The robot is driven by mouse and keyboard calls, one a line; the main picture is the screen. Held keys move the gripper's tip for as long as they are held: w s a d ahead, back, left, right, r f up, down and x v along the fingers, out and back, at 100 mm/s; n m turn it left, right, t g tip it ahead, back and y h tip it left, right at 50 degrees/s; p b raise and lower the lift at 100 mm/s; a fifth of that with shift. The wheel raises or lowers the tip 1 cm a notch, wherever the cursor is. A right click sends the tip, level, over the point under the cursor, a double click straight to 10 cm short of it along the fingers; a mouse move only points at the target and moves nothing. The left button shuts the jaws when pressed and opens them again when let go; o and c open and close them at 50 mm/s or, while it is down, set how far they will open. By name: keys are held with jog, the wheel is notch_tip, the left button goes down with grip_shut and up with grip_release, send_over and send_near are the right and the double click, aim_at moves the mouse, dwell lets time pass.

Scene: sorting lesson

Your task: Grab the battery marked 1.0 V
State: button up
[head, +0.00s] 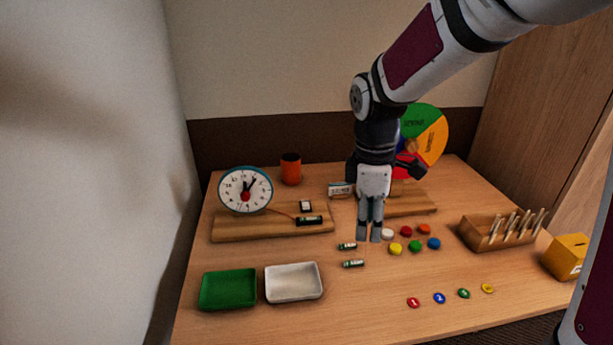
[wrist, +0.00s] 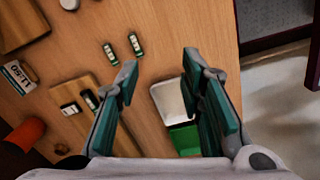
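Two small dark-and-pale batteries lie on the table, one farther back (head: 347,246) and one nearer the front (head: 353,263). In the wrist view they lie side by side (wrist: 110,53) (wrist: 135,43). Another battery (head: 309,221) sits on the wooden clock board (head: 230,231). The voltage markings are too small to read. My gripper (head: 368,240) points down, just right of and above the two loose batteries. The wrist view shows its fingers (wrist: 160,65) apart, with nothing between them.
A green tray (head: 228,306) and a white tray (head: 293,299) stand at the front left. Coloured discs (head: 415,246) lie just right of my gripper. A peg rack (head: 478,242) and yellow box (head: 566,257) are at the right. Table is clear between trays and numbered discs (head: 439,298).

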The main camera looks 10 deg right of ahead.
jog(key=w+f+n+p, duration=0.2)
jog(key=w+n+p, duration=0.1)
jog(key=w, duration=0.1)
send_over(354, 261)
jog(key=a, duration=0.1)
jog(key=shift+n+y, duration=0.3)
jog(key=shift+n, duration=0.1)
notch_tip(354, 261, down, 9)
jog(key=shift+r+b, duration=0.1)
jog(key=shift+b, duration=0.3)
jog(key=shift+d+f+b, duration=0.2)
jog(key=shift+d+f, duration=0.05)
jog(key=shift+f, duration=1.1)
jog(key=shift+d+f+b, duration=0.2)
jog(key=shift+f, duration=1.15)
grip_shut()
